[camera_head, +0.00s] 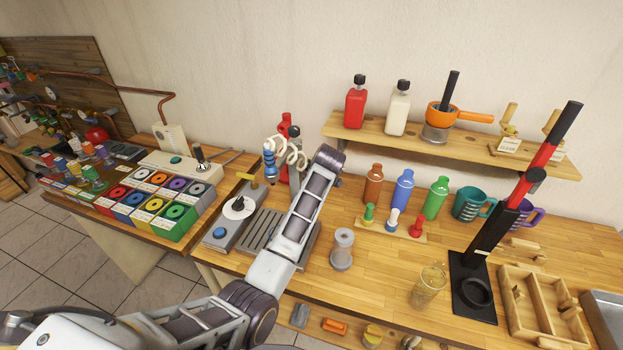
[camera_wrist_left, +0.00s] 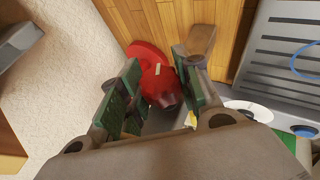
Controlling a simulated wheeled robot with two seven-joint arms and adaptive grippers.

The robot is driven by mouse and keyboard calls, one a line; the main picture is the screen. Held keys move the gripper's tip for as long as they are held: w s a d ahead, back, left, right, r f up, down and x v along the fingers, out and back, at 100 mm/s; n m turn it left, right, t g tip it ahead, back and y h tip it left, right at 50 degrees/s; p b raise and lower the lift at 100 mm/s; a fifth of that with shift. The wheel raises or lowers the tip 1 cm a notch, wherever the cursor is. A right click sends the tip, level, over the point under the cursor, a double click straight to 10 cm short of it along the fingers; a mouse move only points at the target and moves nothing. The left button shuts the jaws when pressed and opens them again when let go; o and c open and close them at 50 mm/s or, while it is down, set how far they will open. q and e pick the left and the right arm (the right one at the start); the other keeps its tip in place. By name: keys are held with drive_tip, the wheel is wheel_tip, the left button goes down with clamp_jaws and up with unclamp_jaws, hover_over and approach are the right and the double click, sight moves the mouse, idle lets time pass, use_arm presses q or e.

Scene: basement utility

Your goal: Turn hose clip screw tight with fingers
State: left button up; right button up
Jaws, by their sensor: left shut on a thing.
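My left gripper (camera_wrist_left: 160,82) has its green-padded fingers on either side of a red part (camera_wrist_left: 168,84) with a round red base, in the left wrist view. It is shut on this part, and the base rests near the wooden surface. I cannot tell for sure whether the red part is the hose clip's screw, and no clip band is clear. In the head view my left arm reaches to the back of the bench, and its fingers are hidden. My right gripper is not in view.
A grey plate with a white dial (camera_head: 237,208) and a slatted grey tray (camera_head: 262,232) lie by my arm.

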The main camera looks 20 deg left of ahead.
use_arm(q)
drive_tip(key=shift+m+g, duration=0.4)
drive_tip(key=shift+g, duration=1.4)
drive_tip(key=shift+a+g, duration=0.1)
drive_tip(key=shift+g, duration=0.8)
drive_tip(key=shift+a+m+g+b, duration=0.1)
drive_tip(key=shift+m+g+b, duration=0.2)
drive_tip(key=shift+g, duration=0.3)
drive_tip(key=shift+a+f+b, duration=0.1)
drive_tip(key=shift+b, duration=0.25)
drive_tip(key=shift+g, duration=0.3)
